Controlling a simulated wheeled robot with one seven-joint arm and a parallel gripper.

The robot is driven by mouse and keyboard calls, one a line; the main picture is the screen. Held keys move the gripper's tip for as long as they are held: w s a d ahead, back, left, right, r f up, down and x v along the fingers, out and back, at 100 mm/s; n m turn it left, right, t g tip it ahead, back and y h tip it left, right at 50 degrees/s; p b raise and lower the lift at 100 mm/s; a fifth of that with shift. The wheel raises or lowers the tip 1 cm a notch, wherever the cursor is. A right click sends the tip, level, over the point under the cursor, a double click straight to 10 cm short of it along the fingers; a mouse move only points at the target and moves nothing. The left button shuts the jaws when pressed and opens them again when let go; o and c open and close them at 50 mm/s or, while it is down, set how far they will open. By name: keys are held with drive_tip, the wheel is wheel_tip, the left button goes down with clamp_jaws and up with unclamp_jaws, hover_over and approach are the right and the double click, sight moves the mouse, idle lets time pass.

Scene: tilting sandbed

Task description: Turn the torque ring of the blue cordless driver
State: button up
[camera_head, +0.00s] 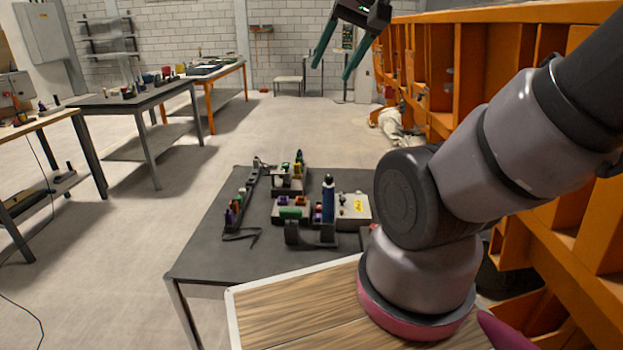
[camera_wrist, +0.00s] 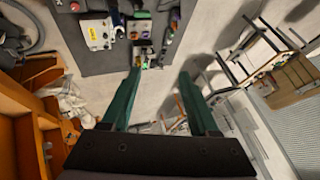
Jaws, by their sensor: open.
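A blue upright tool (camera_head: 328,201), which looks like the cordless driver, stands among small devices on the dark table (camera_head: 208,243). It has a dark top and is near a black holder (camera_head: 311,235). Its torque ring is too small to make out. My gripper (camera_head: 332,71) is open and empty, high in the air at the top of the head view, well apart from the driver. In the wrist view, the green fingers of my gripper (camera_wrist: 160,73) are spread, with the table (camera_wrist: 85,52) beyond them. I cannot clearly pick out the driver there.
A white box with a yellow label (camera_head: 354,209) is just right of the driver. A black rail with coloured pieces (camera_head: 240,200) lies left. An orange frame (camera_head: 480,60) lines the right side. Other workbenches (camera_head: 140,100) stand at left. Open floor lies between.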

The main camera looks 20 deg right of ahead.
wheel_tip(320, 180, down, 2)
drive_tip(key=g, duration=0.1)
drive_tip(key=m+t+y, duration=0.7)
drive_tip(key=m+y, duration=0.4)
drive_tip(key=m, duration=1.2)
approach(329, 180)
drive_tip(key=w+a, duration=0.1)
drive_tip(key=w, duration=0.2)
drive_tip(key=x, duration=1)
drive_tip(key=shift+w+a+f, duration=0.15)
drive_tip(key=shift+a+f, duration=0.15)
drive_tip(key=shift+a, duration=0.05)
clamp_jaws()
